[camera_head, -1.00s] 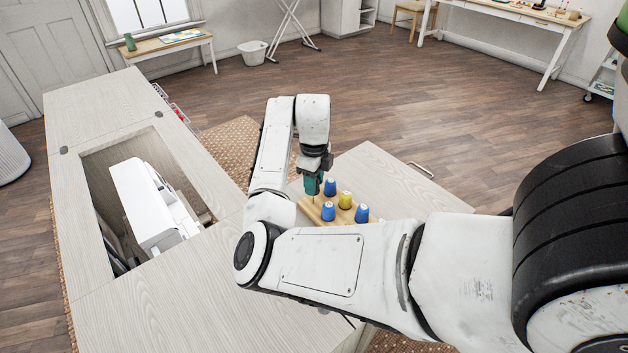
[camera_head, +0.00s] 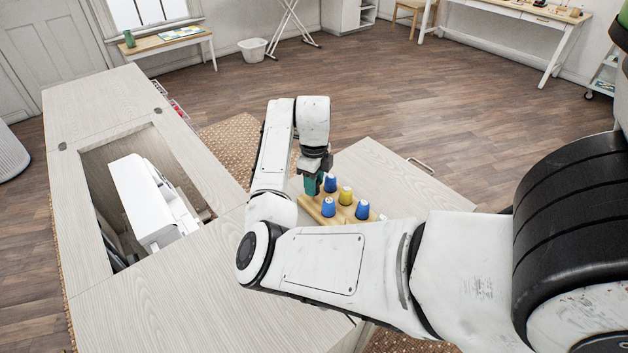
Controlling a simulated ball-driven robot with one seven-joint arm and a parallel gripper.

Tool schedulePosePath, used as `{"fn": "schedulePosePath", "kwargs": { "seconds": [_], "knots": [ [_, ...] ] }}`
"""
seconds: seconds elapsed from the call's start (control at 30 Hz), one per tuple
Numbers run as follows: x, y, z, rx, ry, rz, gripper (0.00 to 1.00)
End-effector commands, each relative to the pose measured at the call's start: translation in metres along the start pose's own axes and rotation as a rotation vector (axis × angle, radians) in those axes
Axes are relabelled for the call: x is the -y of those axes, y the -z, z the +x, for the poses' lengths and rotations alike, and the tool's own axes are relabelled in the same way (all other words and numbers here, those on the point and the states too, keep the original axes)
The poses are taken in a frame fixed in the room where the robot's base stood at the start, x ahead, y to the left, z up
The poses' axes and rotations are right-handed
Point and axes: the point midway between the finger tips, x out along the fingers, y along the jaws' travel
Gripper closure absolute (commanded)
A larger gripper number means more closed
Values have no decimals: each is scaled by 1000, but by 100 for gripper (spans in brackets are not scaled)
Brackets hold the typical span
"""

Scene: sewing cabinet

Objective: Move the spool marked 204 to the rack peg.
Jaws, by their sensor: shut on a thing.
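The wooden rack (camera_head: 307,207) sits on a pale wood surface beyond my forearm. Several spools stand on it: a blue spool (camera_head: 331,183) at the back, a yellow spool (camera_head: 346,195), a blue spool (camera_head: 328,207) in front and a blue spool (camera_head: 363,210) at the right. Their markings are too small to read, so I cannot tell which is 204. My gripper (camera_head: 312,187) points down at the rack's back left, beside the back blue spool. It is shut on a teal spool (camera_head: 311,183), which is partly hidden by the jaws. I cannot tell whether this spool touches the rack.
A sewing machine (camera_head: 142,203) sits in an open well of the cabinet top (camera_head: 215,290) at the left. The pale surface (camera_head: 385,170) behind the rack is clear. My arm hides part of the area in front of the rack.

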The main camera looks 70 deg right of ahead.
Motion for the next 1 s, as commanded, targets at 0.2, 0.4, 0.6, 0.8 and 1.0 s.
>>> {"fn": "schedulePosePath", "kwargs": {
  "seconds": [0.2, 0.4, 0.6, 0.8, 1.0],
  "knots": [
    [0, 0, 6, 0, 0, 0, 90],
    [0, 0, 10, 0, 1, 0, 90],
    [0, 0, 12, 0, 1, 1, 90],
    [0, 0, 12, 0, 1, 0, 57],
    [0, 0, 12, 0, 1, 0, 38]
  ]
}}
